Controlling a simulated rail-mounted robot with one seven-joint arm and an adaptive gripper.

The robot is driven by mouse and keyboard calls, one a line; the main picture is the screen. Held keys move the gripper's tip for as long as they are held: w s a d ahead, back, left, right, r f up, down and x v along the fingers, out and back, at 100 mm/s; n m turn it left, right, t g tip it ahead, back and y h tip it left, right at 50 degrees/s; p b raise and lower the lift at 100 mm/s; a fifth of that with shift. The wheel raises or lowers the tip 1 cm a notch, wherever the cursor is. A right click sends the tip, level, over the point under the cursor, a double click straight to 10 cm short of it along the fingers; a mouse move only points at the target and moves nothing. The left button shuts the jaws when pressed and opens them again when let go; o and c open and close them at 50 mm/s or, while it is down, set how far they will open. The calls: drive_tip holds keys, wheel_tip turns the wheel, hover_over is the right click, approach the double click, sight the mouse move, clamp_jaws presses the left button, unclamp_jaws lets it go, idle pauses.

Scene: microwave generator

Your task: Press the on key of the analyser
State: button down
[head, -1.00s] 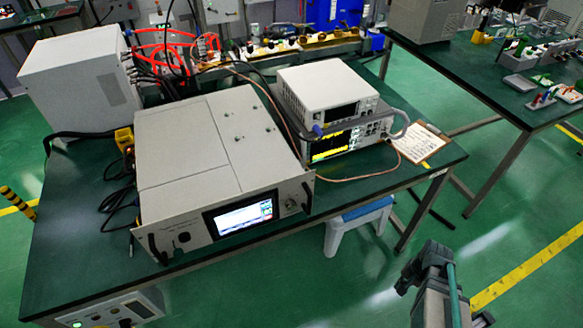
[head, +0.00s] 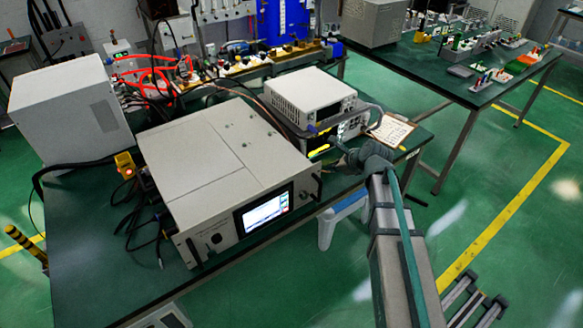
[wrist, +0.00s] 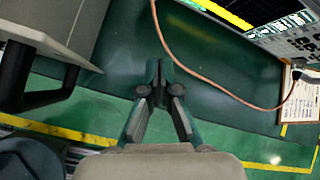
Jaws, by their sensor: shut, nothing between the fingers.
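Two stacked instruments stand at the right of the green table. The upper one (head: 310,92) is a pale box; the lower one (head: 318,145) has a screen with yellow readouts. The lower one looks like the analyser, but I cannot read a label. In the wrist view its screen (wrist: 222,10) and keys (wrist: 300,38) show at the upper right; I cannot tell which key is on. My gripper (wrist: 158,68) is shut and empty, apart from the front panel. In the head view my gripper (head: 343,152) and arm partly hide the lower instrument.
A large grey unit (head: 215,150) with a lit screen and front handles stands left of the stack. A brown cable (wrist: 190,72) loops over the tabletop near my fingers. A clipboard (head: 392,130) lies right of the stack. A blue-and-white stool (head: 335,222) stands below.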

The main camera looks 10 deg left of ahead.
drive_tip(key=shift+w+a+r+m, duration=0.15)
drive_tip(key=shift+a+m, duration=0.15)
drive_tip(key=shift+m, duration=0.95)
drive_tip(key=shift+a+r+m, duration=0.1)
drive_tip(key=shift+a+m, duration=0.15)
drive_tip(key=shift+m, duration=1)
drive_tip(key=p+x, duration=0.2)
drive_tip(key=x, duration=0.8)
drive_tip(key=shift+w+a+r+p, duration=0.15)
drive_tip(key=shift+w+r+p, duration=0.05)
drive_tip(key=shift+p, duration=0.15)
drive_tip(key=shift+w+a+p, duration=0.5)
drive_tip(key=shift+w+a, duration=0.3)
drive_tip(key=shift+w+a+f, duration=0.1)
drive_tip(key=shift+w+a, duration=0.4)
drive_tip(key=shift+a, duration=0.1)
